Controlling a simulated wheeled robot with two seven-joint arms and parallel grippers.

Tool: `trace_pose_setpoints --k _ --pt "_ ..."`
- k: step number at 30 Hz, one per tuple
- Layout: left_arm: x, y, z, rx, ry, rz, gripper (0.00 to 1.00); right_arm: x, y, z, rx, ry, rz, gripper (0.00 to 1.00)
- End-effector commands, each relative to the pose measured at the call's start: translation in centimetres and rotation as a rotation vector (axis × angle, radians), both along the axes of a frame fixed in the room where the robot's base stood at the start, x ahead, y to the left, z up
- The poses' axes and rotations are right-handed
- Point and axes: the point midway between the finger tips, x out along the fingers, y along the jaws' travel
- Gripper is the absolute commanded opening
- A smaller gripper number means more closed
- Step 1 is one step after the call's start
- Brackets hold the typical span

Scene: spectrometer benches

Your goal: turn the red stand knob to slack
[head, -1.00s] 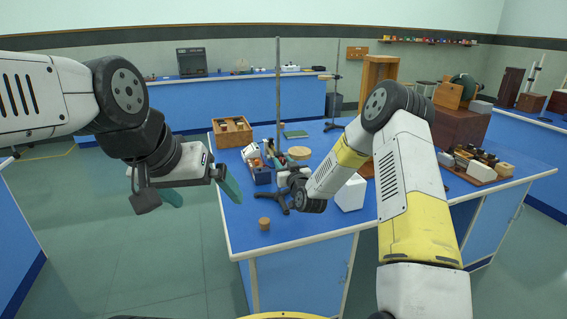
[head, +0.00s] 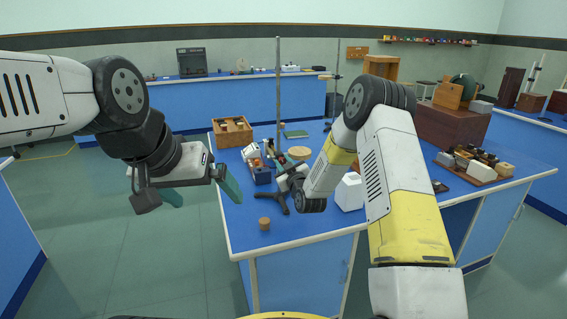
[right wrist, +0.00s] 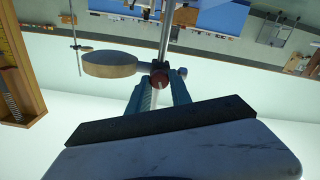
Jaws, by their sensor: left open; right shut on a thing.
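The red stand knob (right wrist: 159,80) is in the right wrist view, on a clamp at the metal stand rod (right wrist: 167,38). The rod also stands upright in the head view (head: 278,90), above a dark tripod base (head: 284,201). My right gripper (right wrist: 158,86) is shut on the knob, with one teal finger on each side of it. In the head view its wrist partly hides the clamp, and I cannot make out the knob there. My left gripper (head: 202,191) is open and empty, over the floor left of the bench.
A round wooden disc (right wrist: 110,64) sticks out beside the knob. The bench's front left corner is mostly clear.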

Motion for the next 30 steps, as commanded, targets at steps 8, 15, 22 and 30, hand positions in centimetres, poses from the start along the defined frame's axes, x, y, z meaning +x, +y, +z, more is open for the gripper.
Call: trace_pose_setpoints --k 8,15,22,30 --pt "0.00 0.00 0.00 0.000 0.000 0.000 0.99 -0.08 0.18 -0.06 -0.251 -0.081 0.003 0.00" --pt "0.00 0.00 0.00 0.000 0.000 0.000 0.99 -0.10 0.24 -0.13 -0.468 -0.151 0.002 0.00" --pt "0.00 0.00 0.00 0.000 0.000 0.000 0.99 -0.12 0.31 -0.21 -0.676 -0.220 0.003 0.00" --pt "0.00 0.00 0.00 0.000 0.000 0.000 0.99 -0.11 0.25 -0.28 -0.921 -0.298 0.003 0.00"
